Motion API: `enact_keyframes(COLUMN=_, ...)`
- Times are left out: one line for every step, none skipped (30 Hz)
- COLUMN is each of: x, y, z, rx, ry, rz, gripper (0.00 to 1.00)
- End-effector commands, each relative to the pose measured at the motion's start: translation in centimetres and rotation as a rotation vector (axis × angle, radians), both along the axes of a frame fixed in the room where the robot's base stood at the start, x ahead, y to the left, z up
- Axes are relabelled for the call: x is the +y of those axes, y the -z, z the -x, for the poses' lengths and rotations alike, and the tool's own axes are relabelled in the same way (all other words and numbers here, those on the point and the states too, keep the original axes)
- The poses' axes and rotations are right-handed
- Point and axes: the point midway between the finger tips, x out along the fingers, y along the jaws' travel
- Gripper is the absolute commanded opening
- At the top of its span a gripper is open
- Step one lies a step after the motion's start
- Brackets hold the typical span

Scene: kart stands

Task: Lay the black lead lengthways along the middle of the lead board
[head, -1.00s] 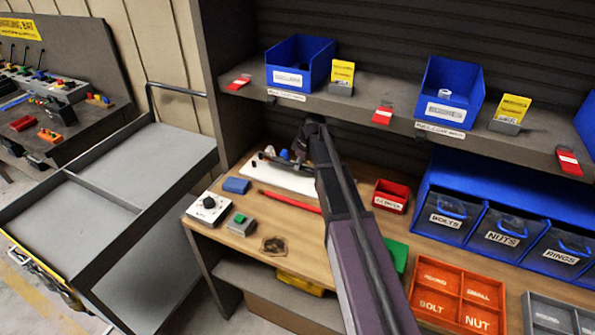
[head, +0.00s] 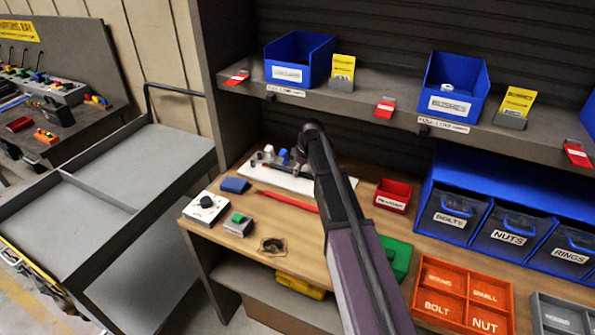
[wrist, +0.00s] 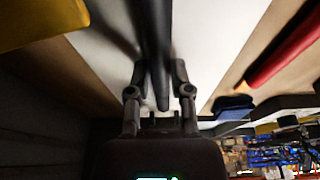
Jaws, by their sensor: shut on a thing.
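The white lead board (head: 283,181) lies on the wooden bench behind my arm, which covers part of it. In the wrist view the board (wrist: 215,40) fills the middle as a pale strip. The black lead (wrist: 155,40) is a dark bar between my fingers, over the board and running roughly along its length. My gripper (wrist: 160,70) is shut on it. I cannot tell whether the lead touches the board. In the head view my gripper (head: 297,160) is small and partly hidden, and the lead cannot be made out clearly.
A red lead (head: 285,202) lies in front of the board and a blue block (head: 235,185) to its left. A red bin (head: 393,195) stands to the right. A dial box (head: 206,206) and a green-button box (head: 238,224) sit near the front edge. A shelf (head: 360,100) overhangs the back.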

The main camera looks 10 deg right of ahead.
Motion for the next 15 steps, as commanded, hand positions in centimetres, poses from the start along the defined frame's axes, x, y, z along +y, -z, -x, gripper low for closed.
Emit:
enact_keyframes(x=0.02, y=0.25, z=0.0, rx=0.0, ry=0.0, rz=0.0, gripper=0.0)
enact_keyframes(x=0.02, y=0.32, z=0.0, rx=0.0, ry=0.0, rz=0.0, gripper=0.0)
enact_keyframes(x=0.02, y=0.18, z=0.0, rx=0.0, ry=0.0, rz=0.0, gripper=0.39)
enact_keyframes(x=0.03, y=0.17, z=-0.01, rx=0.0, ry=0.0, rz=0.0, gripper=0.42)
enact_keyframes(x=0.03, y=0.17, z=0.0, rx=0.0, ry=0.0, rz=0.0, gripper=0.42)
enact_keyframes(x=0.03, y=0.17, z=0.0, rx=0.0, ry=0.0, rz=0.0, gripper=0.42)
enact_keyframes(x=0.04, y=0.17, z=0.01, rx=0.0, ry=-0.001, rz=0.0, gripper=0.42)
enact_keyframes(x=0.05, y=0.17, z=0.0, rx=0.0, ry=-0.001, rz=0.0, gripper=0.42)
enact_keyframes(x=0.05, y=0.17, z=0.0, rx=0.0, ry=-0.001, rz=0.0, gripper=0.42)
enact_keyframes(x=0.05, y=0.17, z=0.0, rx=0.0, ry=-0.001, rz=0.0, gripper=0.42)
enact_keyframes(x=0.05, y=0.16, z=0.0, rx=0.0, ry=-0.001, rz=0.0, gripper=0.42)
enact_keyframes(x=0.06, y=0.16, z=0.01, rx=0.0, ry=-0.001, rz=0.0, gripper=0.42)
enact_keyframes(x=0.06, y=0.16, z=0.01, rx=0.0, ry=-0.001, rz=0.0, gripper=0.42)
enact_keyframes(x=0.07, y=0.15, z=0.0, rx=0.0, ry=-0.001, rz=0.0, gripper=0.42)
enact_keyframes(x=0.07, y=0.12, z=0.0, rx=0.0, ry=-0.001, rz=0.0, gripper=0.42)
